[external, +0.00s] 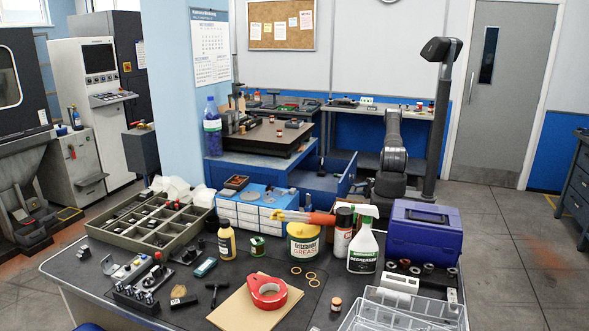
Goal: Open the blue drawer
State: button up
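A blue cabinet (258,160) stands at the back, left of my arm. At its right side a blue drawer (342,181) appears to be pulled out, with a dark inside; the small organizer and bottles on the front table hide its lower part. My arm is just right of this drawer. I cannot make out my gripper or its fingertips, so I cannot tell any contact with the drawer.
The front table (82,265) holds a parts tray (118,250), a grease tub (304,257), a spray bottle (364,250) and a blue toolbox (426,235). A surface plate (262,138) lies on the cabinet. Open floor (510,225) is on the right.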

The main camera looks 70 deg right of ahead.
jog(key=v, duration=1.5)
jog(key=shift+s, duration=0.15)
jog(key=shift+d, duration=0.1)
jog(key=x, duration=1.7)
jog(key=v, duration=1.6)
jog(key=shift+s+d, duration=0.25)
jog(key=shift+x, duration=8.55)
jog(key=shift+w, duration=0.2)
